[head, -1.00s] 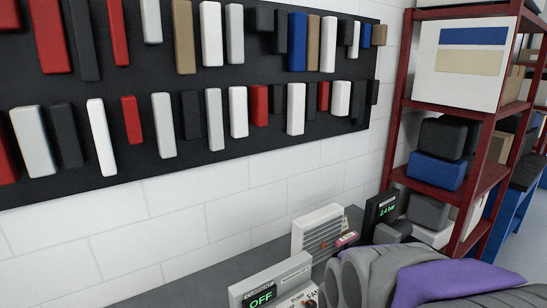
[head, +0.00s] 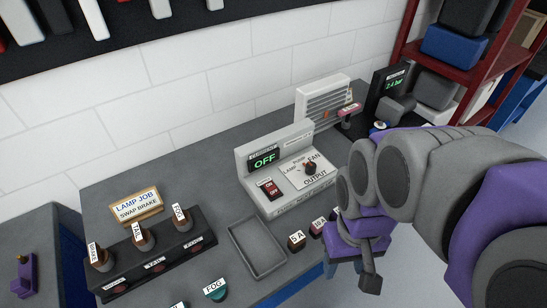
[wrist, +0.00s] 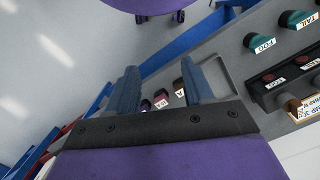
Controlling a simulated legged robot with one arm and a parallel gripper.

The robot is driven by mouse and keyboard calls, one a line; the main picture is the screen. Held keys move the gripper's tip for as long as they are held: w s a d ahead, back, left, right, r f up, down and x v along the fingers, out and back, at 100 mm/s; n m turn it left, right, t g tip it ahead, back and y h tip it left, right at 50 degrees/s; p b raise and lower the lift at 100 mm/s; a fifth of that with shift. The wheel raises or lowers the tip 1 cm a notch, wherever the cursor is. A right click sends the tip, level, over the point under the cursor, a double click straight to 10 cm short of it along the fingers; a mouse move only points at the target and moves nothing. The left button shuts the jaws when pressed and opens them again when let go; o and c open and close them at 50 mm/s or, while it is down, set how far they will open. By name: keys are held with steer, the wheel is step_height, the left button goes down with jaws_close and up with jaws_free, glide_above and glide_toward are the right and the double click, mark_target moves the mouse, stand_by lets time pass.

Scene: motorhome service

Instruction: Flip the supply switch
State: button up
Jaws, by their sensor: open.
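The power supply unit (head: 290,195) is a light box on the grey bench, with a dark display that reads OFF in green. The supply switch (head: 269,188) is a small red rocker marked ON and OFF on its top panel, left of a round knob (head: 310,168) labelled LAMP, FAN and OUTPUT. My gripper (head: 371,282) hangs to the right of the unit, past the bench's front edge and apart from the switch. In the wrist view my gripper (wrist: 160,85) is open, with nothing between its two blue-grey fingers. The switch is not in the wrist view.
A grey tray (head: 257,247) lies in front of the unit. Small labelled fuses (head: 297,240) stand to the tray's right. A lamp rack (head: 150,255) is at the left. A vented heater box (head: 323,100) and a pressure display (head: 388,90) stand behind. Shelves are at the right.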

steer(key=shift+o, duration=0.7)
steer(key=w+a+r+n, duration=0.1)
steer(key=w+a, duration=0.2)
steer(key=w, duration=0.5)
steer(key=w+a+r+n+p, duration=0.1)
steer(key=w+a+n, duration=0.1)
steer(key=w, duration=0.6)
steer(key=shift+a+n+t, duration=0.3)
steer(key=shift+a+t, duration=0.1)
steer(key=shift+a, duration=0.3)
steer(key=n+p, duration=0.1)
steer(key=n, duration=0.1)
glide_above(273, 190)
step_height(273, 190, down, 6)
steer(key=r, duration=0.1)
steer(key=shift+t, duration=0.4)
step_height(273, 190, down, 18)
steer(key=shift+r+b, duration=0.2)
steer(key=shift+b, duration=0.75)
